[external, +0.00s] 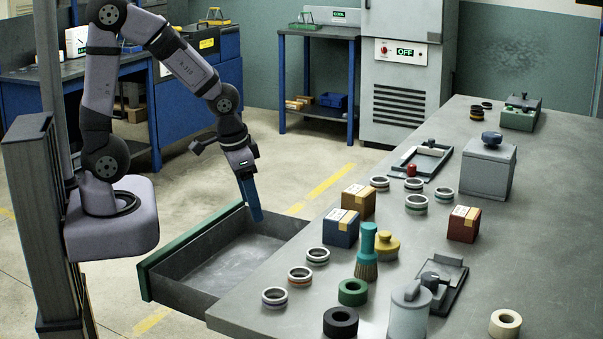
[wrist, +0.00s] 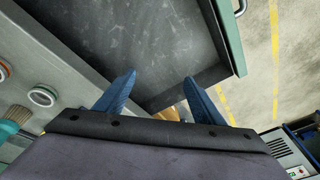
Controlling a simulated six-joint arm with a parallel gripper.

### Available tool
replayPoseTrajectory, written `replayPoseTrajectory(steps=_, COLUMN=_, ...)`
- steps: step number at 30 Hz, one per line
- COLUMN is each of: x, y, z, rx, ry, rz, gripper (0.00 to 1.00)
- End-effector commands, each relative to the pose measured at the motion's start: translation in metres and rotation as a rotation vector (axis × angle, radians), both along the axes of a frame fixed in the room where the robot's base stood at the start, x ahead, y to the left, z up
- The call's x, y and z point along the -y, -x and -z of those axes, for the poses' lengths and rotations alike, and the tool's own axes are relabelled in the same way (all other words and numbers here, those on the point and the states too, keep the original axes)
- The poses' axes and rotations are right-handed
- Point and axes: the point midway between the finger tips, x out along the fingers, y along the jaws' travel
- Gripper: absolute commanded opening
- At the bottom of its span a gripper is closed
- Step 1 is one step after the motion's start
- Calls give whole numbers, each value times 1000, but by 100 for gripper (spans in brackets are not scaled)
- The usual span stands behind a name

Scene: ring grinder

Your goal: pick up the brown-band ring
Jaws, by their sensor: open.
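Several pale metal rings stand on the grey bench in the external view. The ring with the orange-brown band (external: 300,276) is near the bench's front left edge, between a ring with a bluish band (external: 275,297) and a dark-banded ring (external: 318,256). My gripper (external: 254,214) is open and empty, pointing down over the open drawer, left of the rings and apart from them. In the wrist view its two blue fingers (wrist: 160,80) are spread.
The empty drawer (external: 154,279) stands open beside the bench (external: 240,319). A teal brush (external: 368,240), a blue box (external: 341,228), a green roll (external: 353,292) and a black roll (external: 340,322) stand right of the rings. More rings and boxes are farther back.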

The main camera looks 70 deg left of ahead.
Motion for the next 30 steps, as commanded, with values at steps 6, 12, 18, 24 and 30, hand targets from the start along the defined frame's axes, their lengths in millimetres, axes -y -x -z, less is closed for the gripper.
replayPoseTrajectory(steps=6, x=-77, y=-147, z=-10, rx=383, ry=-98, rz=18, gripper=62)
replayPoseTrajectory(steps=12, x=-118, y=-249, z=-24, rx=704, ry=-55, rz=147, gripper=62)
replayPoseTrajectory(steps=18, x=-127, y=-286, z=-18, rx=874, ry=90, rz=313, gripper=62)
replayPoseTrajectory(steps=24, x=-125, y=-286, z=-7, rx=920, ry=216, rz=417, gripper=62)
replayPoseTrajectory(steps=30, x=-122, y=-283, z=-4, rx=926, ry=256, rz=447, gripper=62)
